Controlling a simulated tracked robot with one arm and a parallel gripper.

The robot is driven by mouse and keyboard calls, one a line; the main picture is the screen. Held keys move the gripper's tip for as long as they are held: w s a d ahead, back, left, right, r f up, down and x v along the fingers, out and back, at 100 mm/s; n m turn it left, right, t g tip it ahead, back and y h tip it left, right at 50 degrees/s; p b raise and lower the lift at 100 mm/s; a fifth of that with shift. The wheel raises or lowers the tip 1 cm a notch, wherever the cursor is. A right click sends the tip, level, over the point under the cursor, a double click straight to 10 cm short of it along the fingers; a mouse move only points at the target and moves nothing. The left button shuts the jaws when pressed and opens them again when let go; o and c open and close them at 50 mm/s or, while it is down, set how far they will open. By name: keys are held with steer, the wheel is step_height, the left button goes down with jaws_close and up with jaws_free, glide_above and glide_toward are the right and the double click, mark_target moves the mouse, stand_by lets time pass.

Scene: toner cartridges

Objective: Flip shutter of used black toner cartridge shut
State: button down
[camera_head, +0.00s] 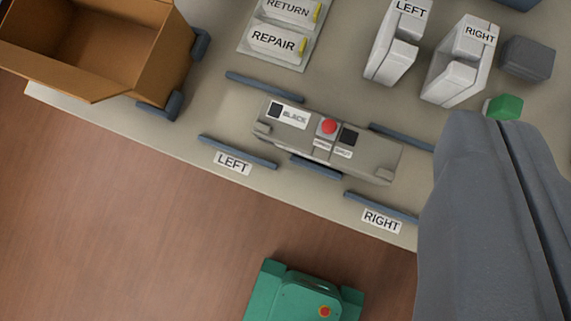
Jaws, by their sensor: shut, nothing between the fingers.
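The black toner cartridge (270,134) is a long grey-beige block with a "BLACK" label, lying slightly tilted in the picture near the table's front edge. A red round knob (329,126), a dark square and small labels, too small to read surely, sit on its top. I cannot tell which part is the shutter or whether it is open. My gripper (484,130) is the big grey shape at the right, its two fingers shut together with a seam between. It is empty and to the right of the cartridge, apart from it in the picture.
Blue-grey rails (237,151) surround the cartridge, by "LEFT" (233,163) and "RIGHT" (381,221) labels. An open cardboard box (160,62) stands upper left. A RETURN/REPAIR panel (254,55), two pale upright blocks (392,50), a dark block (527,58) and a green block (503,107) stand behind.

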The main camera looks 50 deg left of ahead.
steer(key=a+f+n+g+h+p, duration=0.1)
steer(key=a+f+g+p, duration=0.1)
steer(key=a+f, duration=0.4)
steer(key=a+f+n+g+p, duration=0.1)
steer(key=a+f, duration=0.5)
steer(key=f, duration=0.7)
steer(key=shift+s+f+g+h+p, duration=0.3)
steer(key=shift+g+h+p, duration=0.1)
steer(key=shift+p, duration=0.3)
glide_toward(319, 125)
steer(key=f, duration=0.1)
steer(key=a+f, duration=0.1)
steer(key=w+a+f, duration=0.1)
steer(key=f, duration=0.1)
steer(key=shift+p, duration=0.35)
steer(key=shift+w+d, duration=0.25)
steer(key=shift+d, duration=0.25)
steer(key=shift+w+d, duration=0.25)
steer(key=shift+d, duration=0.25)
steer(key=shift+w+d+f, duration=0.2)
steer(key=shift+w+d, duration=0.1)
steer(key=shift+d, duration=0.25)
